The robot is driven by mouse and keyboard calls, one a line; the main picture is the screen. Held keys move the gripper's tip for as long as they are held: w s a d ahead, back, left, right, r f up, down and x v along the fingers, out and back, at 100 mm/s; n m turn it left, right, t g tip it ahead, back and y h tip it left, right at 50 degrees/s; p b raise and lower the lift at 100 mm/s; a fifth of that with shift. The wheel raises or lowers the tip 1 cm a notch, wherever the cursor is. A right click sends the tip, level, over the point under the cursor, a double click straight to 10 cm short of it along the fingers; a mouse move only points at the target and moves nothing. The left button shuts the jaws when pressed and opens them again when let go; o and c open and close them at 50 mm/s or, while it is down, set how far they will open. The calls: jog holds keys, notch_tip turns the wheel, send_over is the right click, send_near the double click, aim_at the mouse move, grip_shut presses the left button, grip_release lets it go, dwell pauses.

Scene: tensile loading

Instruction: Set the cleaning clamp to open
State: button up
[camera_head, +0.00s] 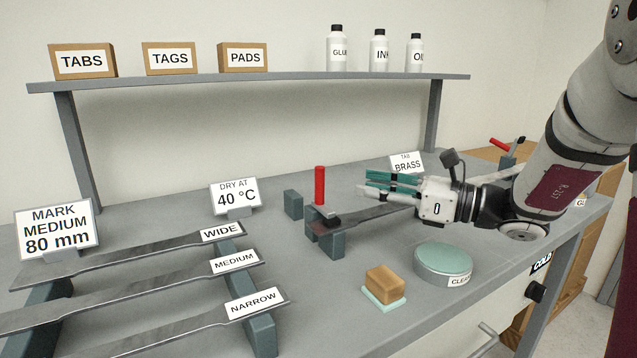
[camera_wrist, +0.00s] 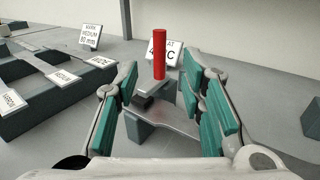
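A clamp (camera_head: 325,222) stands on the bench with a red lever (camera_head: 320,185) upright. I take it for the cleaning clamp, though no label names it. A grey metal strip (camera_head: 372,214) runs from its jaw to the right, below my gripper. My gripper (camera_head: 366,183) points left toward the lever, its teal-padded fingers apart and empty. In the wrist view the red lever (camera_wrist: 159,55) shows between the fingertips (camera_wrist: 160,76), beyond them. In the head view a gap shows between fingers and lever.
A sponge block (camera_head: 385,284) and round tin (camera_head: 443,262) stand in front of the gripper. Labelled strips (camera_head: 150,285) lie on racks at left. A brass tab card (camera_head: 407,163) stands behind. Another red lever (camera_head: 499,144) lies tilted at the far right.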

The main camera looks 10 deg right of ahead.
jog(key=b, duration=0.2)
send_over(319, 203)
jog(key=w, duration=0.1)
jog(key=shift+d, duration=0.1)
grip_shut()
